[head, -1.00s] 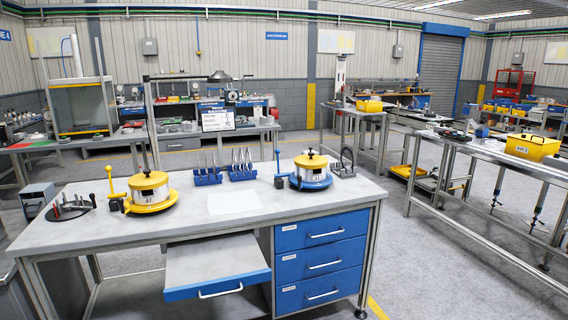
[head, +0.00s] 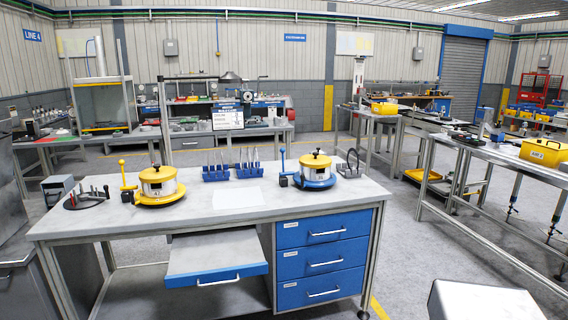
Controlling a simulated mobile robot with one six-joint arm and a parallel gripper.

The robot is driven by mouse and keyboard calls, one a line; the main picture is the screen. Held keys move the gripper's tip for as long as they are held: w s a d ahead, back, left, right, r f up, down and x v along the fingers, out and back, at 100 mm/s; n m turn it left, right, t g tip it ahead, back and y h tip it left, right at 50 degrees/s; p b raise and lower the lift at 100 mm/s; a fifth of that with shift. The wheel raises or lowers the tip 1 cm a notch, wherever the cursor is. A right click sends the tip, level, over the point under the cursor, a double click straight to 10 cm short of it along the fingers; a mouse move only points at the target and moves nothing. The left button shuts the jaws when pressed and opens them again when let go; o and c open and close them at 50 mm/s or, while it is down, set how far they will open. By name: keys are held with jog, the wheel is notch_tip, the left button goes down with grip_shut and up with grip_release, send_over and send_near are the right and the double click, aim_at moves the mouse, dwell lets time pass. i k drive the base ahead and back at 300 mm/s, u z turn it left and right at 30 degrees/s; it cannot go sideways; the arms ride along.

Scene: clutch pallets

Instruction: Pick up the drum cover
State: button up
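Two drum units stand on the grey workbench (head: 215,222). The left drum (head: 158,188) is whitish, with a yellow cover and dark knob on top, on a yellow round base. The right drum (head: 317,172) has a similar yellow cover (head: 316,160) with a dark knob, on a blue round base. Each base has an upright lever beside it, yellow at left and blue at right. I cannot tell which of the two covers is the one named. My gripper is not in view.
Blue racks with upright pins (head: 216,173) stand between the drums, behind a white sheet (head: 235,196). A black disc with pins (head: 86,197) lies at the left. A drawer (head: 217,275) juts out in front. A side bench (head: 500,155) stands right across open floor.

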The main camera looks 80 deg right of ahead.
aim_at(315, 157)
jog(key=z, duration=0.65)
jog(key=k, duration=0.15)
jog(key=u, duration=1.85)
jog(key=k, duration=2.2)
jog(key=z, duration=0.4)
